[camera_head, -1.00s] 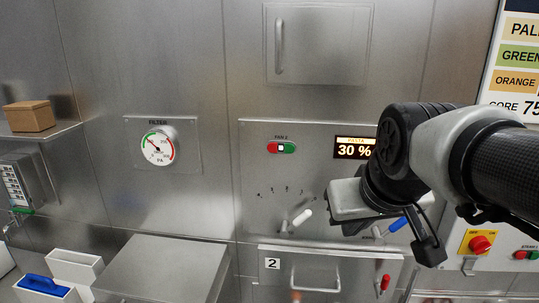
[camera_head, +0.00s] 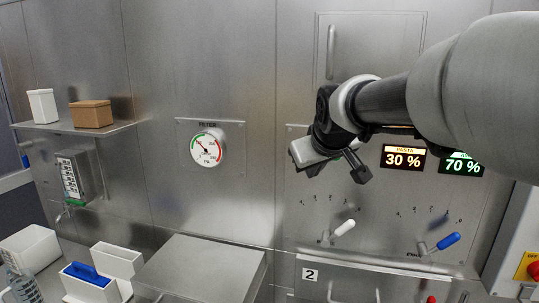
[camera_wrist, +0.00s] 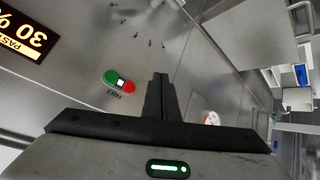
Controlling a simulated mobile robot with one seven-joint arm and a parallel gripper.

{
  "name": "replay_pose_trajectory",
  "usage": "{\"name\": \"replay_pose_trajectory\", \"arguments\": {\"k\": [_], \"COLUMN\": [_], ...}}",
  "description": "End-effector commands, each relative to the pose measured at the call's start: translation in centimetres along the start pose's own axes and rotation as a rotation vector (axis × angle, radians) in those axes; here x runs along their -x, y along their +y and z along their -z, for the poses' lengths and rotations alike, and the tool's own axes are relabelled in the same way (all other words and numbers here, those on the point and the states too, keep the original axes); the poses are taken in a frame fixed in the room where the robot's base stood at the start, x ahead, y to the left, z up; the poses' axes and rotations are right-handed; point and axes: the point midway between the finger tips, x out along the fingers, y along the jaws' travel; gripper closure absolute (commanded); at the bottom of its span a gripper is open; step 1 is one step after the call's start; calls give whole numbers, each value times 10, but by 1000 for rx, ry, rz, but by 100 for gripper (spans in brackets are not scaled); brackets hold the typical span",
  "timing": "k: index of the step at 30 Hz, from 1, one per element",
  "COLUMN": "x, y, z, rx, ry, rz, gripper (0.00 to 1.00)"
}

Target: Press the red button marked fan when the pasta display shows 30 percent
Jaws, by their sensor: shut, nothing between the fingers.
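The pasta display (camera_head: 403,157) reads 30 % in orange on the wall panel; part of it also shows upside down in the wrist view (camera_wrist: 22,36). The fan button is hidden behind my arm in the head view. In the wrist view, its red half (camera_wrist: 129,87) and green half (camera_wrist: 109,75) flank a small white middle, with a fan label beside it. My gripper (camera_head: 362,174) is in front of the panel, left of the display. Its closed, empty fingers (camera_wrist: 160,76) appear right of the button in the wrist view. I see no contact with the button.
A second display (camera_head: 461,165) reads 70 % in green. Below are a white-handled lever (camera_head: 343,228) and a blue-handled lever (camera_head: 447,241). The filter gauge (camera_head: 208,148) is to the left. A metal box (camera_head: 205,262) stands on the counter below it.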

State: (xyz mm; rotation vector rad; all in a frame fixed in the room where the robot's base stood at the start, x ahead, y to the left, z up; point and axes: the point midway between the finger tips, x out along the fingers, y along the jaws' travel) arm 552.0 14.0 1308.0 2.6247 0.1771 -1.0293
Motion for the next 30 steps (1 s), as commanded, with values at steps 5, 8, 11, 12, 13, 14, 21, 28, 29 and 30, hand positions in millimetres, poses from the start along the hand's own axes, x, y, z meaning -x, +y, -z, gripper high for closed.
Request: {"name": "replay_pose_trajectory", "arguments": {"k": [5,8,11,12,13,14,21,28,29,30], "x": [-3,-10,-19,-23,-26,-29,-51,-60,-61,-61], "y": [3,8,16,18,21,23,38,44,44,45], "z": [3,8,16,19,21,24,38,44,44,44], "rx": [0,-2,-1,-2,-2,-2,-2,-1,-1,-1], "ry": [-2,-4,-4,-4,-4,-4,-2,-1,-1,-1], "rz": [0,1,0,0,1,0,0,0,0,0], "gripper": [100,100,100,100,100,100,100,100,100,100]}}
